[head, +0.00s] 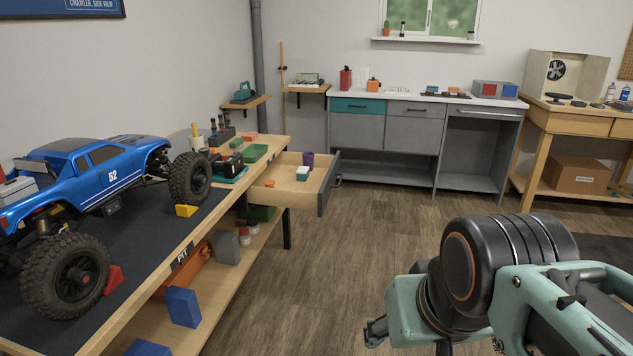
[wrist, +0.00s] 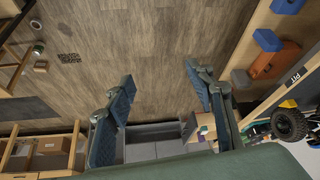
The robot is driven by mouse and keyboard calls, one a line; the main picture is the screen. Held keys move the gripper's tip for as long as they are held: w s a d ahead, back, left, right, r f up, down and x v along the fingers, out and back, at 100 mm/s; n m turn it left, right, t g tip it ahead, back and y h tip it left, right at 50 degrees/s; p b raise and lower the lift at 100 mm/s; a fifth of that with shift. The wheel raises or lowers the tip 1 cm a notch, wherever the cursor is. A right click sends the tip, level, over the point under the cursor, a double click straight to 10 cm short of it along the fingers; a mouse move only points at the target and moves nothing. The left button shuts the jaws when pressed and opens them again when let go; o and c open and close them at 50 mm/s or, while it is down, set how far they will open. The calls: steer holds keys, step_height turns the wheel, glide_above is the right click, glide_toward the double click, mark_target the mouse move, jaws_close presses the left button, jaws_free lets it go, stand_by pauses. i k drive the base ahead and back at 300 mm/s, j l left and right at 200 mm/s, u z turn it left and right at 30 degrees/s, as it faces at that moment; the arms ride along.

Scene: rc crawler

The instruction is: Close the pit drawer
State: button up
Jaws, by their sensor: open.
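The pit drawer (head: 270,196) is pulled out from the far end of the wooden workbench on the left, which bears a PIT label. Its dark grey front panel (head: 328,184) faces right, with a handle on it. A purple cup (head: 308,160), a small white-and-green box (head: 302,173) and an orange piece lie inside. My gripper (head: 376,331) is at the lower middle right, well apart from the drawer and nearer to the camera. In the wrist view its two fingers (wrist: 160,97) are spread with nothing between them. Part of the drawer (wrist: 206,122) shows small beside one finger.
A blue crawler truck (head: 95,180) stands on the bench's dark mat. Blue, orange and grey containers sit on the bench's lower shelf. Grey cabinets (head: 357,133) line the back wall, and a wooden table (head: 585,125) stands at the right. The wooden floor (head: 340,260) between is clear.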

mark_target(314, 194)
steer(key=i+l, duration=0.25)
steer(key=i, duration=0.3)
steer(key=i+l, duration=0.2)
steer(key=i, duration=0.3)
steer(key=i+l+u, duration=0.1)
steer(key=i+l, duration=0.15)
steer(key=i, duration=0.3)
steer(key=i+l, duration=0.25)
steer(key=i, duration=0.3)
